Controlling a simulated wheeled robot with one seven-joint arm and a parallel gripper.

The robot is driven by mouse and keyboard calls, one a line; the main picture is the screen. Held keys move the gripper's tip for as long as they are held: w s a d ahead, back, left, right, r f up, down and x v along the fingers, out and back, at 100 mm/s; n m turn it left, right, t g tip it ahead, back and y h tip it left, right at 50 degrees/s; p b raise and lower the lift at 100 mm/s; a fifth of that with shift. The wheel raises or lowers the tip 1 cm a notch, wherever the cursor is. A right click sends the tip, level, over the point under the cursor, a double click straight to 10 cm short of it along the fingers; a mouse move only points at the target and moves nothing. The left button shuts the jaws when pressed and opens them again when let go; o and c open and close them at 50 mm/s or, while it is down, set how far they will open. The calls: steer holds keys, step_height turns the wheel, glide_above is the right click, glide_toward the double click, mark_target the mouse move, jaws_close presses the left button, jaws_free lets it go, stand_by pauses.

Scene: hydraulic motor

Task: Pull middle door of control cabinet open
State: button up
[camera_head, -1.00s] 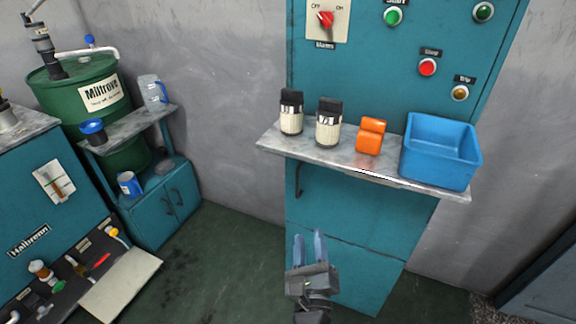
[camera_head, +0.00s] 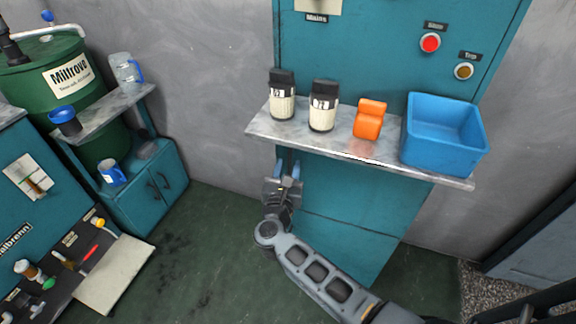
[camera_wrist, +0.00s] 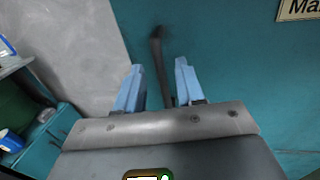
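The teal control cabinet (camera_head: 400,60) stands at the centre. Its middle door (camera_head: 345,195) is below the marble shelf and looks closed, its bottom edge at a seam. My gripper (camera_head: 287,170) is under the left end of the shelf, in front of the door's left edge. In the wrist view my gripper (camera_wrist: 157,85) is open, its two blue fingers apart. The dark vertical door handle (camera_wrist: 158,60) shows between and beyond the fingers; I cannot tell whether they touch it. In the head view the gripper hides the handle.
The marble shelf (camera_head: 262,130) juts out just above my gripper. It bears two labelled jars (camera_head: 323,108), an orange object (camera_head: 369,120) and a blue bin (camera_head: 440,155). A green drum (camera_head: 50,90) and a low cabinet (camera_head: 160,185) stand left. The floor (camera_head: 200,250) between is clear.

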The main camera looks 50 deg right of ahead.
steer(key=shift+w+d, duration=0.15)
steer(key=shift+d, duration=0.15)
steer(key=shift+c, duration=0.5)
jaws_close()
